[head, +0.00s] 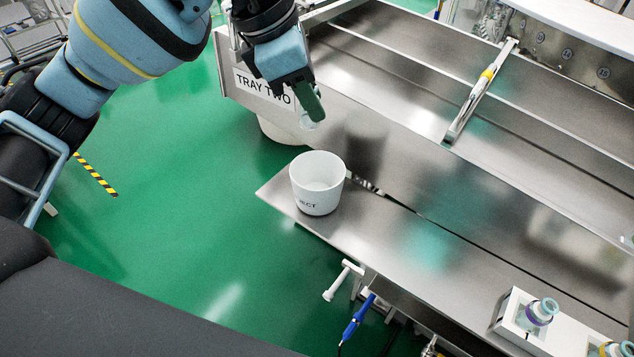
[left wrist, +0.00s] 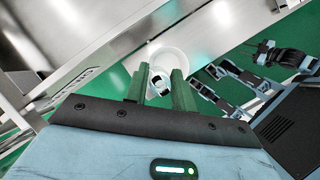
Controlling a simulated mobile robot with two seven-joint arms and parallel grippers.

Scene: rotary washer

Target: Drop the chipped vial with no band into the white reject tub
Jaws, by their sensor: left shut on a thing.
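My left gripper (head: 312,112) is shut on a clear glass vial (head: 308,124), mostly hidden behind the green fingers in the head view. In the left wrist view the vial (left wrist: 160,83) sits between the two fingertips (left wrist: 161,88); I see no coloured band on it, and a chip is too small to make out. The white reject tub (head: 318,185) stands upright on the near steel ledge, just below and in front of the gripper. In the left wrist view the tub (left wrist: 172,58) lies behind the vial.
A white rack (head: 515,318) at the lower right holds a purple-banded vial (head: 540,313); a yellow-banded vial (head: 612,350) is beside it. The steel washer trays (head: 420,100) rise behind the tub. A blue tool (head: 355,318) hangs below the ledge.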

